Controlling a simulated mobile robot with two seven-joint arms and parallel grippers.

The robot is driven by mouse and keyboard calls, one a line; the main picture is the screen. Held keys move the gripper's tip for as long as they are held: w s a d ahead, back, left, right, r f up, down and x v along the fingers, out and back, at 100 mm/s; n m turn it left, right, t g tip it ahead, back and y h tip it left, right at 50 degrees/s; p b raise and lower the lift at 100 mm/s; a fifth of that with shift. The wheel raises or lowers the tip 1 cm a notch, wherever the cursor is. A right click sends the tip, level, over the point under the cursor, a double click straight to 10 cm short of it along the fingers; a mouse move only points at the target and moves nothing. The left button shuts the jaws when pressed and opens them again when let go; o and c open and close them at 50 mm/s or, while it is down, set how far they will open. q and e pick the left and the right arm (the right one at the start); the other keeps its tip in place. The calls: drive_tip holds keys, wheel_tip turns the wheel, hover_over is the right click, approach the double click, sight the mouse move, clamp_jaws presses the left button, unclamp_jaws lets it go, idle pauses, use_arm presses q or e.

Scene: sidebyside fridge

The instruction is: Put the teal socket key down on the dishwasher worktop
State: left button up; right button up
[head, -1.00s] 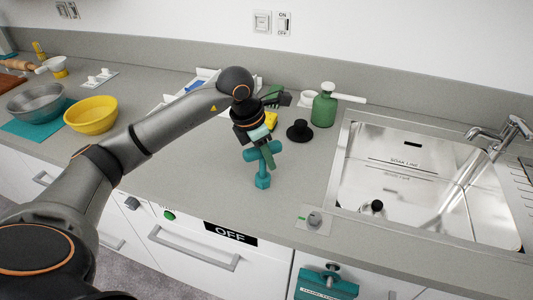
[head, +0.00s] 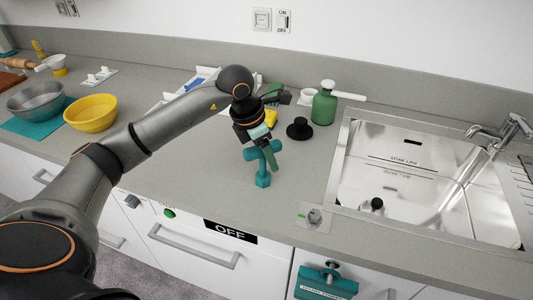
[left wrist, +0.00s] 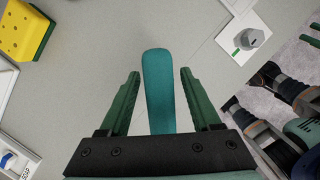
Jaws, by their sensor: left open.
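The teal socket key (head: 263,179) stands upright on the grey worktop (head: 205,185) above the dishwasher front, its lower end touching the surface. My left gripper (head: 271,158) is around its upper part, pointing down from above. In the left wrist view the teal bar of the key (left wrist: 159,90) lies between the two green fingers of the gripper (left wrist: 158,100), with a gap on each side. The gripper is open. The key's lower shaft is hidden in the wrist view.
The sink (head: 420,185) lies to the right, with a knob plate (head: 314,215) at the worktop's front edge. A black plug-like piece (head: 299,129) and a green bottle (head: 324,104) stand behind. A yellow bowl (head: 91,114) is at left. Worktop left of the key is clear.

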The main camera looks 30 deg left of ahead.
use_arm(q)
drive_tip(key=b+v, duration=0.1)
drive_tip(key=v, duration=1.1)
drive_tip(key=shift+r, duration=0.15)
drive_tip(key=shift+d, duration=0.1)
idle(0.9)
